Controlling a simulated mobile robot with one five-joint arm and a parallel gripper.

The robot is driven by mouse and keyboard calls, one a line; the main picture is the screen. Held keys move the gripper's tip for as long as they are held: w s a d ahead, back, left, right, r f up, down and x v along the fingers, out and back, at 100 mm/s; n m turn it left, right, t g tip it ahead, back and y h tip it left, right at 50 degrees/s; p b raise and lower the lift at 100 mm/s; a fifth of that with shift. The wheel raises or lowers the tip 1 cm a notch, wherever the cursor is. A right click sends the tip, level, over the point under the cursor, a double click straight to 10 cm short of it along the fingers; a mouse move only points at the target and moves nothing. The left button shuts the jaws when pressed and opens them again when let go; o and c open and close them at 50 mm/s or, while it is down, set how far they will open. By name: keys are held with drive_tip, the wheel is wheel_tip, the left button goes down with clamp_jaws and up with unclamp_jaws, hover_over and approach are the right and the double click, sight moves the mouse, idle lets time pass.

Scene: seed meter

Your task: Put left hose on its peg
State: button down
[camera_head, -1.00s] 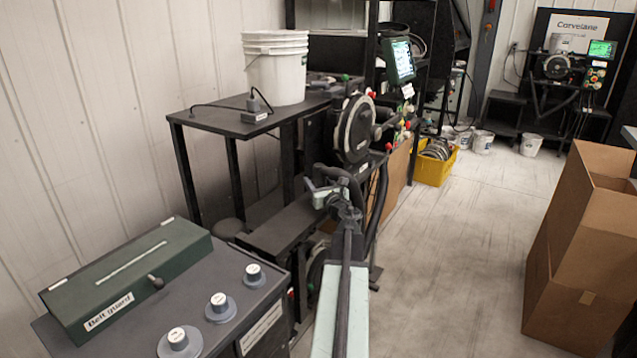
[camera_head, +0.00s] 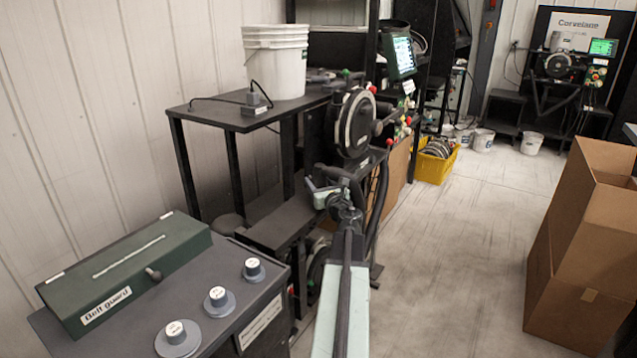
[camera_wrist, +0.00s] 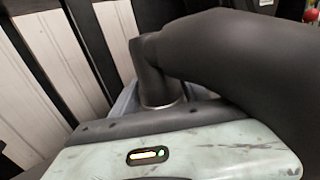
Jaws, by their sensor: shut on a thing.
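A thick black hose (camera_wrist: 235,60) fills the upper right of the wrist view and bends down to a collared end near the middle. My gripper (camera_head: 325,196) is shut on this hose; its pale body shows along the bottom of the wrist view, and its fingertips are mostly hidden there. In the head view the held hose (camera_head: 338,173) curves over my gripper, below and in front of the round black seed meter disc (camera_head: 356,124). Another dark hose (camera_head: 381,200) hangs just to the right. I cannot make out the peg for the left hose.
A dark bench (camera_head: 227,117) with a white bucket (camera_head: 275,62) stands behind. The green belt guard box (camera_head: 130,262) and several knobs sit on a near-left cabinet. Cardboard boxes (camera_head: 570,255) stand at right. A yellow crate (camera_head: 435,163) lies farther back. The floor between is clear.

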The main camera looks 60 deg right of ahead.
drive_tip(key=shift+a+f+b, duration=0.1)
drive_tip(key=shift+f+b, duration=0.5)
drive_tip(key=shift+b, duration=0.1)
idle(0.3)
drive_tip(key=shift+c, duration=2.4)
unclamp_jaws()
drive_tip(key=shift+f, duration=0.2)
drive_tip(key=shift+r, duration=0.1)
wheel_tip(320, 180, up, 30)
drive_tip(key=w+d+p, duration=0.1)
drive_tip(key=d+p, duration=0.1)
drive_tip(key=p, duration=2.9)
drive_tip(key=shift+w+d+r+g, duration=0.15)
drive_tip(key=shift+d+r+g, duration=0.05)
drive_tip(key=shift+d+g, duration=0.1)
drive_tip(key=shift+f, duration=0.1)
